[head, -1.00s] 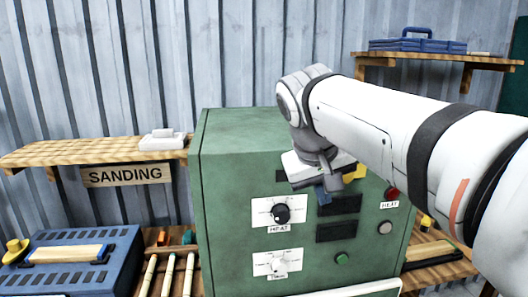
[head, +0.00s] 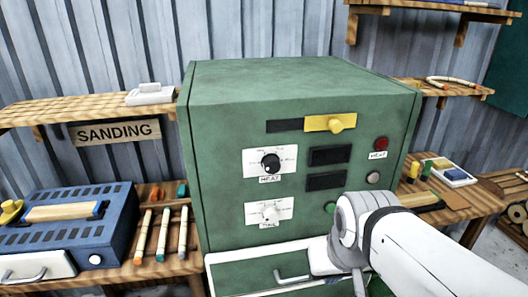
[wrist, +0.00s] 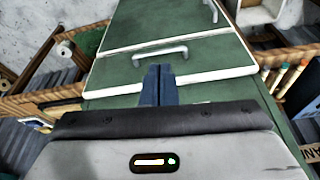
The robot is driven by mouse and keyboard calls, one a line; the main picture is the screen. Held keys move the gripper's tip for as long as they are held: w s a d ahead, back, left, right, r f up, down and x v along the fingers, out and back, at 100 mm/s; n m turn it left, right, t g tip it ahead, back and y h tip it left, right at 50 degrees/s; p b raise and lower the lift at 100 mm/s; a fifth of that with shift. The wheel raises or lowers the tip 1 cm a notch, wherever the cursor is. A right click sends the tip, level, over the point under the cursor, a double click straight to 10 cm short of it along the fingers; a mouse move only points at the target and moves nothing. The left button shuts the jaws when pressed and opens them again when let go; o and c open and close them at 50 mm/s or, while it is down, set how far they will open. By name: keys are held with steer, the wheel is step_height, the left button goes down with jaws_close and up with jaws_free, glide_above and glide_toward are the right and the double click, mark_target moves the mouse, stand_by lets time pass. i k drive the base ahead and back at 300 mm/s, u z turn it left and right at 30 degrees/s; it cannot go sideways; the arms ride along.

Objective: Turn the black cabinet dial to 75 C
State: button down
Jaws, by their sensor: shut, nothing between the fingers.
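The black dial (head: 271,163) sits on a white scale plate marked HEAT on the front of the green cabinet (head: 300,88). Its pointer and scale figures are too small to read. My gripper (wrist: 158,72) is shut and empty in the wrist view, its blue fingers together in front of the cabinet's lower part with the metal handle. In the head view my wrist is low at the right, below and apart from the dial, and the fingers are mostly hidden there. The dial does not show clearly in the wrist view.
A white TIME dial (head: 269,213) is below the black one. A yellow latch (head: 331,123), a red button (head: 381,143) and two dark panels share the front. A handled drawer front (head: 240,275) is below. A blue sander-like box (head: 70,232) stands left.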

mark_target(270, 163)
steer(key=u, duration=1.2)
steer(key=k, duration=1.3)
steer(key=z, duration=0.8)
steer(key=i, duration=1)
steer(key=z, duration=0.05)
